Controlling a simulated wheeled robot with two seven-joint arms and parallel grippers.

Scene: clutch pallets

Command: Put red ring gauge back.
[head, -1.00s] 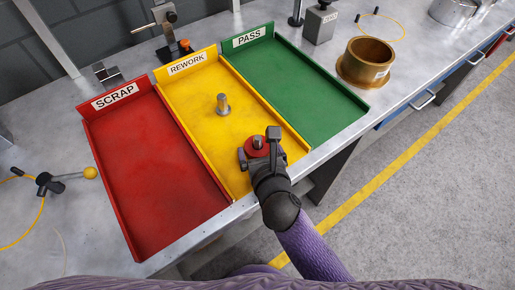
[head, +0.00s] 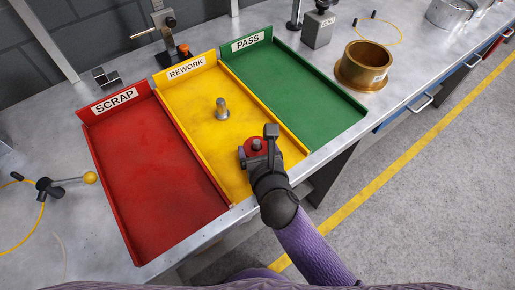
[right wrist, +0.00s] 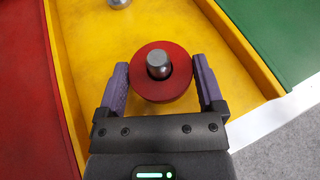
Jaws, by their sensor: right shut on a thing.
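The red ring gauge (head: 256,150) is a thick red disc near the front end of the yellow REWORK tray (head: 190,105). A short grey metal pin (right wrist: 158,65) shows in its middle, with the ring around it. I cannot tell whether the ring rests on the tray floor. My right gripper (head: 259,149) is shut on the ring, with one finger on each side in the right wrist view (right wrist: 160,83). A second metal pin (head: 222,108) stands bare in the middle of the yellow tray. My left gripper is not in view.
The red SCRAP tray (head: 155,170) lies left and the green PASS tray (head: 295,90) right; both look empty. A brass flanged cylinder (head: 366,65) stands right of the green tray. Low walls divide the trays.

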